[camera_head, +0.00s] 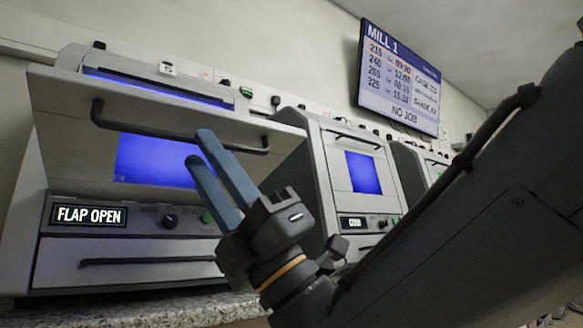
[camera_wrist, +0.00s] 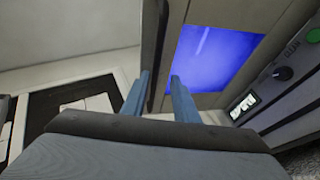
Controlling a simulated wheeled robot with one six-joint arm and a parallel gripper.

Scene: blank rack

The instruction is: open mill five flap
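The nearest mill stands at the left in the head view, and its display (camera_head: 89,215) reads FLAP OPEN. Its grey flap (camera_head: 60,130) leans outward at the top, with blue light showing in the gap above it. The flap carries a dark bar handle (camera_head: 130,125) and a blue window (camera_head: 150,160), which also shows in the wrist view (camera_wrist: 215,55). My gripper (camera_head: 205,155) has its two blue fingers apart in front of the flap, overlapping the handle's right part. In the wrist view the fingers (camera_wrist: 157,90) are apart, with the flap's edge between them in the picture; contact is unclear. No mill number is readable.
Two more mills stand to the right, the middle one (camera_head: 330,170) with its flap shut. A wall screen (camera_head: 400,75) reads MILL 1 and NO JOB. A drawer front (camera_head: 120,261) lies below the display, above a speckled counter (camera_head: 130,310). My arm fills the right side.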

